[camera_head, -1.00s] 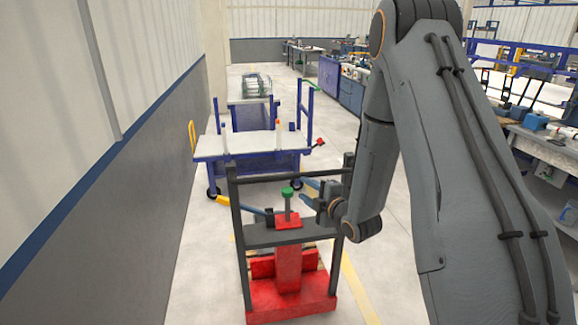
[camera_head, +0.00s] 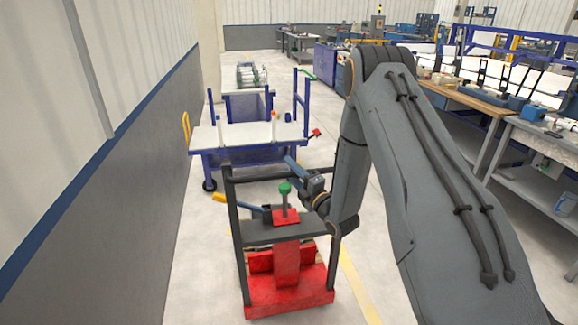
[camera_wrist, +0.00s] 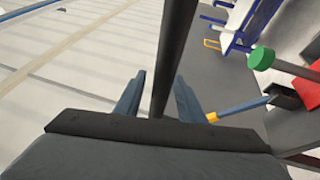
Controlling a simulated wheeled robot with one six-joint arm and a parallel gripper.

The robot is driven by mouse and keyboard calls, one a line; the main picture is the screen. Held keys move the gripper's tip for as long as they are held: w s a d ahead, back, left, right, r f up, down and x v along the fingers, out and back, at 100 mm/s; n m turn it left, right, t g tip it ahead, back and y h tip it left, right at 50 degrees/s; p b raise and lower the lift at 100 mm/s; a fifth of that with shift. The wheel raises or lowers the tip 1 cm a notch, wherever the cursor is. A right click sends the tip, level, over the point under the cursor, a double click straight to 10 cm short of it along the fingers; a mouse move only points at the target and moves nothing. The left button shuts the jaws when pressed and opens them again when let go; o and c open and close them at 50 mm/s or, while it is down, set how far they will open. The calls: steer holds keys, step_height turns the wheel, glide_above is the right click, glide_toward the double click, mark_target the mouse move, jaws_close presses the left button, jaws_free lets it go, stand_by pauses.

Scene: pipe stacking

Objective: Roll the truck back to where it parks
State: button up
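The truck (camera_head: 287,264) has a red base and mast, a dark grey frame and a green knob (camera_head: 285,189). It stands upright on the floor in front of me. Its dark top bar (camera_head: 262,173) spans the two uprights. My gripper (camera_head: 299,174) is at the right part of this bar. In the wrist view, a dark bar (camera_wrist: 174,50) runs between the two blue fingers of my gripper (camera_wrist: 158,95), with gaps visible on both sides, so the gripper looks open around it. The green knob (camera_wrist: 262,58) also shows there at the right.
A blue cart (camera_head: 250,136) with a pale top stands just behind the truck. A grey wall (camera_head: 130,200) runs along the left. Workbenches (camera_head: 470,95) line the right. A yellow floor line (camera_head: 356,290) runs beside the truck on open floor.

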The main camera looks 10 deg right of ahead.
steer(key=shift+w+a, duration=0.2)
steer(key=shift+w, duration=0.3)
jaws_close()
stand_by(1.2)
